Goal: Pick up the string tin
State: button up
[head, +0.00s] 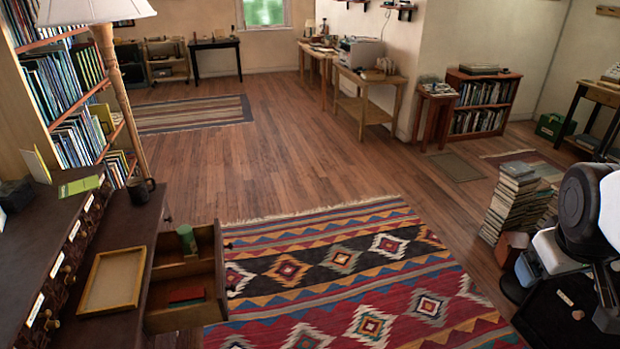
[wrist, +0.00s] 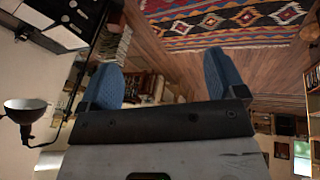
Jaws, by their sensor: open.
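No object is clearly recognisable as the string tin. A small green cylinder (head: 187,239) stands upright at the back of an open wooden drawer (head: 180,317) in the head view; I cannot tell for sure if it is the tin. A flat red item (head: 186,295) lies nearer the front of that drawer. My gripper (wrist: 162,80) shows in the wrist view with its two blue-padded fingers wide apart and nothing between them. It is far from the drawer; my arm is at the right edge of the head view.
A lamp (head: 98,12) and bookshelf stand behind. A tall book stack (head: 515,203) is at right. The patterned rug (head: 340,270) is clear.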

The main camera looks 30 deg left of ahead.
jog(key=w+a+f+n+t+y, duration=0.25)
jog(key=w+a+n, duration=0.95)
jog(key=w+a, duration=0.75)
jog(key=w+a+f+n+t+y, duration=0.15)
jog(key=w+a+f+n, duration=0.45)
jog(key=a, duration=0.7)
jog(key=w+a+f+n+y, duration=0.25)
jog(key=w+a+n, duration=0.35)
jog(key=a, duration=0.8)
jog(key=s+a+f+n+g+y, duration=0.15)
jog(key=a+f+n, duration=0.3)
jog(key=a, duration=0.45)
jog(key=s+a+f+n+g+y, duration=0.1)
jog(key=s+a+f+n+y, duration=0.25)
jog(key=a, duration=0.55)
jog(key=s+a+f+n+g, duration=0.1)
jog(key=s+a+f+n, duration=0.1)
jog(key=a+f+n, duration=0.55)
jog(key=s+a+f+n+g+y, duration=0.1)
jog(key=s+a+f+n+g, duration=0.2)
jog(key=s+a+f, duration=0.4)
jog(key=s+a+f+n+g+y, duration=0.1)
jog(key=s+a+f+n+g, duration=0.2)
jog(key=a, duration=1)
jog(key=s+f+n, duration=0.3)
jog(key=s+f, duration=0.2)
jog(key=s, duration=0.1)
jog(key=shift+a+f+y, duration=0.25)
jog(key=shift+f+y, duration=0.05)
jog(key=shift+y, duration=0.05)
